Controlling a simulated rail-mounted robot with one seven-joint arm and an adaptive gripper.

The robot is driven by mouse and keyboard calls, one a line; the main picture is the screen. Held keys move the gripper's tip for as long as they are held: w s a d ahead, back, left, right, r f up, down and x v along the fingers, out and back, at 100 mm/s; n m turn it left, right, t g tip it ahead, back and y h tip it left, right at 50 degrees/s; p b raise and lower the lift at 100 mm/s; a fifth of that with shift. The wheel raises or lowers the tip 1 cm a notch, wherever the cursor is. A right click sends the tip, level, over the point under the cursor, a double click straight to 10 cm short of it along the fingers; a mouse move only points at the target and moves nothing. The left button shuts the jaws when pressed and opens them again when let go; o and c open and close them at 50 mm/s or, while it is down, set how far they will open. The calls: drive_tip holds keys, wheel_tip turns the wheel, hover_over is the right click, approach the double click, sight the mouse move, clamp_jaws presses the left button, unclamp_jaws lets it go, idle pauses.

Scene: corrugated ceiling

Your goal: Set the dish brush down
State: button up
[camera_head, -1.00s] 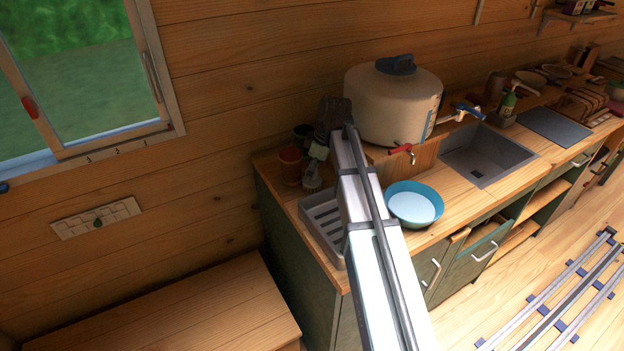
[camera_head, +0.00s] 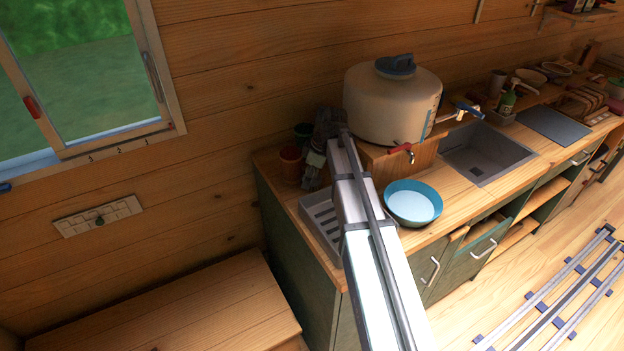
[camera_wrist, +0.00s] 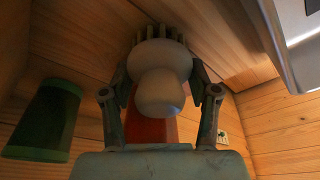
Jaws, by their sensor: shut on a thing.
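My gripper (camera_wrist: 160,82) is shut on the dish brush (camera_wrist: 161,88), a pale, rounded knob with a ring of stubby bristles at its top in the wrist view. One finger lies on each side of the knob. In the head view my gripper (camera_head: 311,180) is a dark shape low over the counter's left end, beside the terracotta pot (camera_head: 290,166) and above the back of the grey ribbed tray (camera_head: 322,229). The brush cannot be made out there, and whether it touches the counter cannot be told.
A green cup (camera_wrist: 45,120) stands close by in the wrist view. The water tank (camera_head: 392,104) on its wooden stand is right of my gripper. A blue bowl (camera_head: 413,204) sits on the counter, with the sink (camera_head: 484,155) further right. The wooden wall is close behind.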

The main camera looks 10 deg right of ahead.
wheel_tip(320, 180, up, 20)
drive_tip(key=b, duration=0.3)
idle(0.8)
